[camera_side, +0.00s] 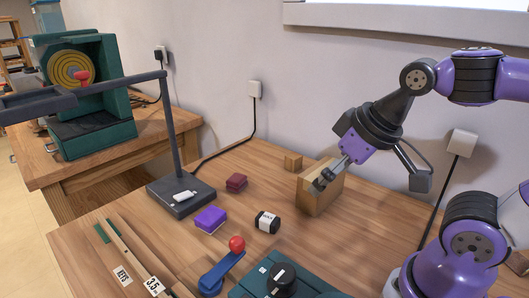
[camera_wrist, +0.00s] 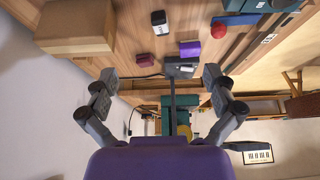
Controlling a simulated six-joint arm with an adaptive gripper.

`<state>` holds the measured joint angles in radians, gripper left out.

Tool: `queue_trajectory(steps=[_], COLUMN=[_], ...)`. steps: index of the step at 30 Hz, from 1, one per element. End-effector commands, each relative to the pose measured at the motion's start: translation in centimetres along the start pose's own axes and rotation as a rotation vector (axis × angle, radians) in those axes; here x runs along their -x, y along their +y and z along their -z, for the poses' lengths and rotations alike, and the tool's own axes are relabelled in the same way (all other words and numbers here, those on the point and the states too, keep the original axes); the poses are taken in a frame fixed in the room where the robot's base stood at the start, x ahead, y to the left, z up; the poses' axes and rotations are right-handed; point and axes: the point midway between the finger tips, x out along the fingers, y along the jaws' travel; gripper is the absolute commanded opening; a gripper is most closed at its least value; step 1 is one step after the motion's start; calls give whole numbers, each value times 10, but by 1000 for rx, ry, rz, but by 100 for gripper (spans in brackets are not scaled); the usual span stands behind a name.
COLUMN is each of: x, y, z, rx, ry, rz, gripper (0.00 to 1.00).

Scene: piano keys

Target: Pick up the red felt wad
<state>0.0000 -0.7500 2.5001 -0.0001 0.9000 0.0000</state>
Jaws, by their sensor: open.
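A dark red block (camera_side: 236,183), which looks like the felt wad, lies on the wooden table between the lamp base and the cardboard box. It also shows in the wrist view (camera_wrist: 146,61), upper middle. My gripper (camera_side: 324,180) is open and empty, right of the red block and apart from it, overlapping the cardboard box in the side view. Whether it touches the box I cannot tell. In the wrist view my two fingers stand wide apart (camera_wrist: 160,84), with nothing held between them.
The open-looking cardboard box (camera_side: 318,192) stands close to my gripper. A purple block (camera_side: 210,219), a black-and-white block (camera_side: 267,222) and a red-knobbed blue lever (camera_side: 221,270) lie nearer the front. A grey lamp base (camera_side: 181,197) stands left. Bare table surrounds the red block.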

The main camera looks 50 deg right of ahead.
Motion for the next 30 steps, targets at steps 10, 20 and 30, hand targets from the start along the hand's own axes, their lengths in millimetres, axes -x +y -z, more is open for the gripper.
queue_trajectory(steps=[10, 20, 30], x=[0, -44, -155], y=[1, 19, 62], z=[11, 121, 191], rx=[6, 80, 154], ry=[-6, -58, -94], rz=[1, 25, 69], gripper=[100, 100, 100])
